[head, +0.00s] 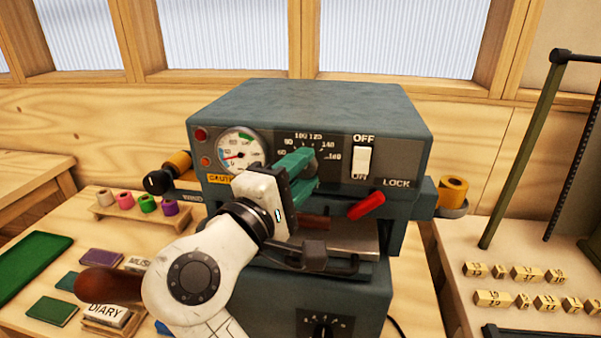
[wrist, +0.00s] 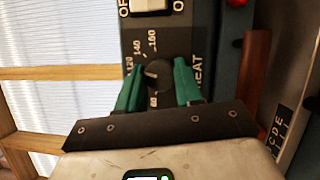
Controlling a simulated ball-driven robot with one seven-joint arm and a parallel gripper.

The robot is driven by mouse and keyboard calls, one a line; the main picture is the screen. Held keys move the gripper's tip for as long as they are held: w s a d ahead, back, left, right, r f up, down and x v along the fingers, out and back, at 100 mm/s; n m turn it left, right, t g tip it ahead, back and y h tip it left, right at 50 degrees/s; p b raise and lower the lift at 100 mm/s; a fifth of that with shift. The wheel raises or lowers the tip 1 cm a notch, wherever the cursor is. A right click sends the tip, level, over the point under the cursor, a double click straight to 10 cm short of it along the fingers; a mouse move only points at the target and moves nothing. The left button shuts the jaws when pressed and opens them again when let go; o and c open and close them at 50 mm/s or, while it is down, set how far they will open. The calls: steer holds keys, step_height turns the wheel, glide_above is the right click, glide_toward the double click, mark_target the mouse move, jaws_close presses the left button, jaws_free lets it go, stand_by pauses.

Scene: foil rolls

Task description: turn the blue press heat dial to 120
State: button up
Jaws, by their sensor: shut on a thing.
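The blue-grey press (head: 300,100) stands in the middle of the head view, with a printed heat scale on its front panel. The black heat dial (wrist: 157,73) sits between my green fingers in the wrist view, with 120, 140 and 160 printed around it. My gripper (head: 306,168) reaches the panel from the front, and it also shows in the wrist view (wrist: 158,80). It is shut on the dial, one finger on each side. In the head view the fingers cover most of the dial and part of the scale. I cannot read the dial's pointer.
A white OFF/ON switch (head: 362,161) and a red LOCK lever (head: 366,206) are close to the right of my gripper. A round gauge (head: 240,149) is to its left. Foil rolls (head: 147,203) stand on the left bench, and type blocks (head: 526,273) lie at right.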

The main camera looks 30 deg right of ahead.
steer(key=o, duration=1)
steer(key=shift+o, duration=0.2)
steer(key=b+v, duration=0.1)
steer(key=v, duration=0.9)
steer(key=shift+s+a+b, duration=0.2)
steer(key=shift+a+b, duration=0.1)
steer(key=shift+a, duration=0.05)
steer(key=shift+a+f, duration=0.1)
